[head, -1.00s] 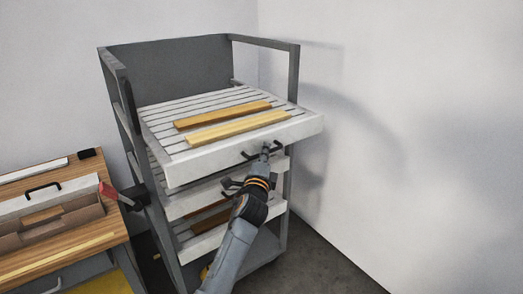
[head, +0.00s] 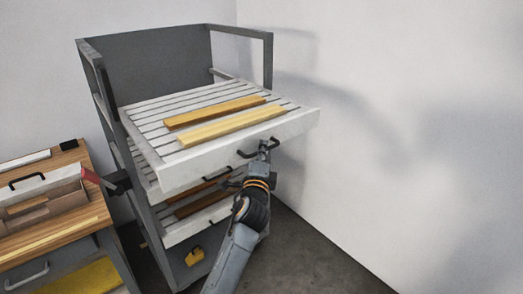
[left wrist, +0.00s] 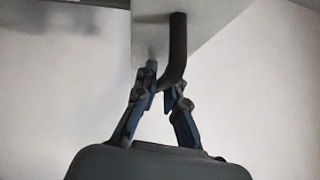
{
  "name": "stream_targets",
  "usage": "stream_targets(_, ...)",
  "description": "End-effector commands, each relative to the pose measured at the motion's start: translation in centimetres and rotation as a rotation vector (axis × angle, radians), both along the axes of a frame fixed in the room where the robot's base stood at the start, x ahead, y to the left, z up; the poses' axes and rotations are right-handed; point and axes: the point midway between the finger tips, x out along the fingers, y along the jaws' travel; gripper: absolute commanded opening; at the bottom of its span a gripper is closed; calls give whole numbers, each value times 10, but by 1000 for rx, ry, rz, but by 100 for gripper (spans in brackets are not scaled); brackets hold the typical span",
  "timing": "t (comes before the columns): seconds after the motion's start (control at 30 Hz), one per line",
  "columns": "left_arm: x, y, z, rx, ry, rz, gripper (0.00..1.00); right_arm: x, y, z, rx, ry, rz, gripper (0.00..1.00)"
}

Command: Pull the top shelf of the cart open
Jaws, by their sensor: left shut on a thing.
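The grey cart (head: 155,65) stands in the middle of the head view. Its white slatted top shelf (head: 235,148) sticks well out past the front of the frame, with two wooden strips (head: 228,120) lying on it. The shelf's dark handle (head: 246,154) is on its front face. My left gripper (head: 267,147) is at the right part of this handle. In the left wrist view the two fingers (left wrist: 163,90) are closed around the curved dark handle (left wrist: 178,45), below the pale shelf front. My right gripper is not in view.
Lower shelves (head: 195,225) with wood strips sit inside the cart under the top shelf. A wooden workbench (head: 75,228) with a white handled box (head: 45,185) is close on the left. A pale wall (head: 410,130) runs along the right, with bare floor before it.

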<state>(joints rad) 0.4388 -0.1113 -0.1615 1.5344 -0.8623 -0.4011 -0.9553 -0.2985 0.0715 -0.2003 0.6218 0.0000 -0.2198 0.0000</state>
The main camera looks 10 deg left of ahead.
Motion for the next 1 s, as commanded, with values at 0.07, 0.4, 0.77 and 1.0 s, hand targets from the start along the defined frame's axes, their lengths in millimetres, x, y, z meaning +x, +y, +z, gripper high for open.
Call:
stream_targets(0.07, 0, 0, -1, 0, 2, 0, 0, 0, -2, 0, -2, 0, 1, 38)
stream_targets(0.4, 0, 1, -1, 0, 1, 0, 34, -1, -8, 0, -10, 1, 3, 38)
stream_targets(0.77, -24, -2, -4, 1, 1, -1, 34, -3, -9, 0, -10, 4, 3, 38)
stream_targets(1.0, -75, -8, -12, 0, 3, -1, 34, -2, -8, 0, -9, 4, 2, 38)
